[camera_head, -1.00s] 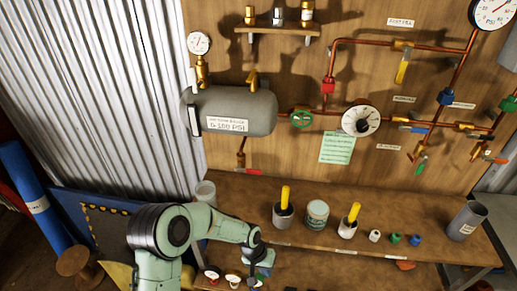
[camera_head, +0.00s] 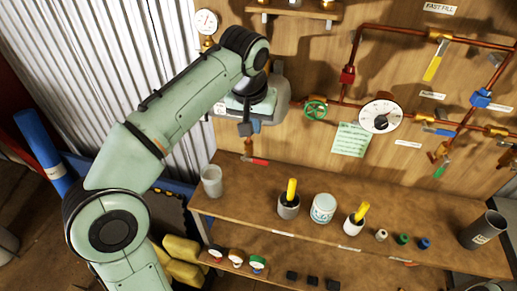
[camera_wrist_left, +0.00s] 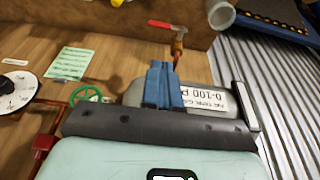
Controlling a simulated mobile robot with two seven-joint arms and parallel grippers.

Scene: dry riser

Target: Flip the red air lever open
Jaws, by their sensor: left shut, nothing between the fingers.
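The red air lever (camera_head: 255,161) sticks out to the right from a small valve under the grey tank (camera_head: 280,95), just above the bench. It also shows in the left wrist view (camera_wrist_left: 162,24), near the top, on its brass valve stem. My left gripper (camera_head: 247,150) is raised in front of the tank, with its fingers shut and empty. In the head view its tips are just above the lever. In the left wrist view the blue fingers (camera_wrist_left: 160,68) overlap the tank, and a gap separates them from the lever. My arm hides much of the tank. My right gripper is out of view.
Copper pipes, a green wheel valve (camera_head: 315,109) and a dial (camera_head: 381,115) are on the wall to the right.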

